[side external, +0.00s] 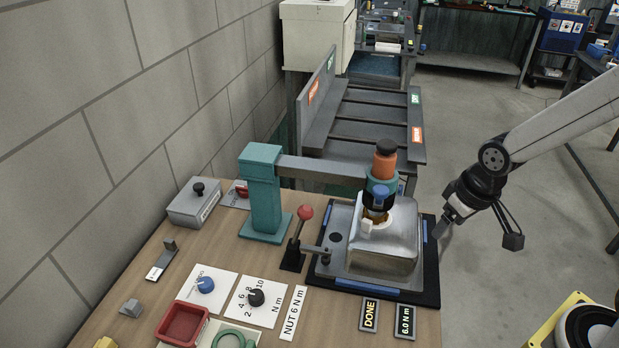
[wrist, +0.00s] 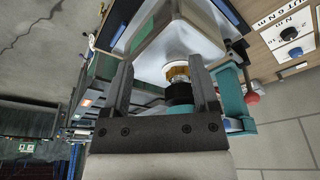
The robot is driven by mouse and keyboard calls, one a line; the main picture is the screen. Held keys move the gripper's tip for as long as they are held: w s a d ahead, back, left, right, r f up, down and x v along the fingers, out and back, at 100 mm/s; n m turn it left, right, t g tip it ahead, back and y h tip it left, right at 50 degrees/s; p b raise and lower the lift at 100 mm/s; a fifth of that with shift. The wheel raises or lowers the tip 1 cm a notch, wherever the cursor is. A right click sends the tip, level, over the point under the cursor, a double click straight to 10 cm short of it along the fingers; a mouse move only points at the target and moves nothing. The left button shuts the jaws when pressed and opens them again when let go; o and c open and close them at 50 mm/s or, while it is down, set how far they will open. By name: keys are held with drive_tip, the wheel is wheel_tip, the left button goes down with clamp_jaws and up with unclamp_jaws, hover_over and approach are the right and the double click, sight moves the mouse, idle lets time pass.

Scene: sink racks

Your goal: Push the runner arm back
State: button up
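The runner arm is a grey horizontal bar (side external: 322,169) that reaches right from a teal post (side external: 264,195). At its end is the runner head (side external: 383,172), with an orange and black top, a teal collar and a dark socket below. The head hangs over the metal sink (side external: 385,248). A gold nut (wrist: 178,72) sits just beyond the dark socket (wrist: 180,92) in the wrist view; I cannot tell if they touch. My gripper (side external: 445,226) is to the right of the sink, apart from the runner head. In the wrist view its fingers (wrist: 162,85) are spread, with nothing clearly held.
A red-knobbed lever (side external: 304,222) stands left of the black-edged fixture (side external: 420,296). A dial card (side external: 256,301), a red tray (side external: 183,324) and a grey switch box (side external: 195,203) lie on the wooden bench. A dark rack (side external: 370,125) stands behind. A block wall closes the left side.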

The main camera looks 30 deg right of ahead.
sight(381, 189)
drive_tip(key=w+a+r, duration=0.2)
drive_tip(key=w+r, duration=0.1)
drive_tip(key=w+a+r+g, duration=0.1)
drive_tip(key=w+a+r, duration=0.2)
drive_tip(key=w+r, duration=0.1)
drive_tip(key=w+a+r+g, duration=0.1)
drive_tip(key=w+a+r, duration=0.1)
drive_tip(key=w+r, duration=0.2)
drive_tip(key=shift+w+a, duration=0.1)
drive_tip(key=shift+a, duration=0.05)
drive_tip(key=shift+w+a+r+g, duration=0.2)
drive_tip(key=shift+a+r+g, duration=0.1)
drive_tip(key=shift+r, duration=0.2)
drive_tip(key=shift+d+f, duration=0.1)
drive_tip(key=shift+f, duration=0.05)
drive_tip(key=shift+f, duration=3.8)
clamp_jaws()
